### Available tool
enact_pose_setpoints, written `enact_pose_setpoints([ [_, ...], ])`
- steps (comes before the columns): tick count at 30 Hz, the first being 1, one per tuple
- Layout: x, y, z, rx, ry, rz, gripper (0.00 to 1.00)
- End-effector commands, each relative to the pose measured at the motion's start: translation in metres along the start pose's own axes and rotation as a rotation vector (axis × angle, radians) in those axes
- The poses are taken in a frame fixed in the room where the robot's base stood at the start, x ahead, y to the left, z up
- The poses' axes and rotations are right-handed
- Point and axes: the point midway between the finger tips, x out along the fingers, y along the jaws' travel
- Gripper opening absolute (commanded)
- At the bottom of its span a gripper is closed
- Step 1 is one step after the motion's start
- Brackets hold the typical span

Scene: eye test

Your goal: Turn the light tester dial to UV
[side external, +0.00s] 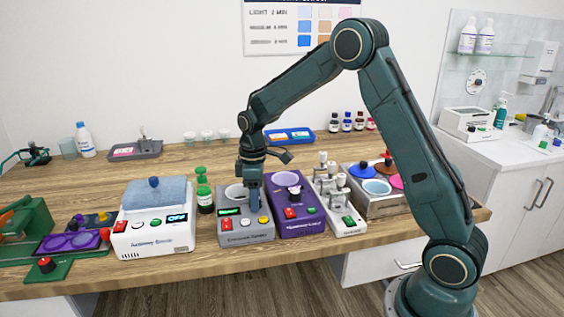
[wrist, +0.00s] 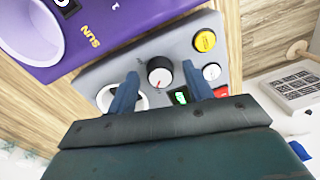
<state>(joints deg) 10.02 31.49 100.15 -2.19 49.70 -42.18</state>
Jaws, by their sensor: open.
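The grey box (side external: 262,238) stands on the wooden bench, and its front lettering is too small to read. It fills the middle of the wrist view (wrist: 222,40). Its round dial (wrist: 160,72) has a black rim, a white cap and a red mark. I cannot read the markings around the dial or tell which setting it points to. My gripper (wrist: 160,69) is open, with one blue finger on each side of the dial; contact is not clear. In the side view my gripper (side external: 253,201) points down over the box and hides the dial.
The grey box also has a yellow button (wrist: 205,40), a white button (wrist: 211,71), a red switch (side external: 226,225) and a round well.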

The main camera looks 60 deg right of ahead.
Motion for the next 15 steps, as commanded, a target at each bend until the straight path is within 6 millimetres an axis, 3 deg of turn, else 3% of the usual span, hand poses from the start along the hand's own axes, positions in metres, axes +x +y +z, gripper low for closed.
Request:
enact_pose_setpoints([
  [5, 0.0, 0.0, 0.0, 0.0, 0.0, 0.0, 0.51],
  [12, -0.0001, 0.0001, 0.0, 0.0, 0.0, 0.0, 0.06],
  [15, -0.0002, 0.0001, 0.0, 0.001, 0.0, 0.0, 0.06],
])
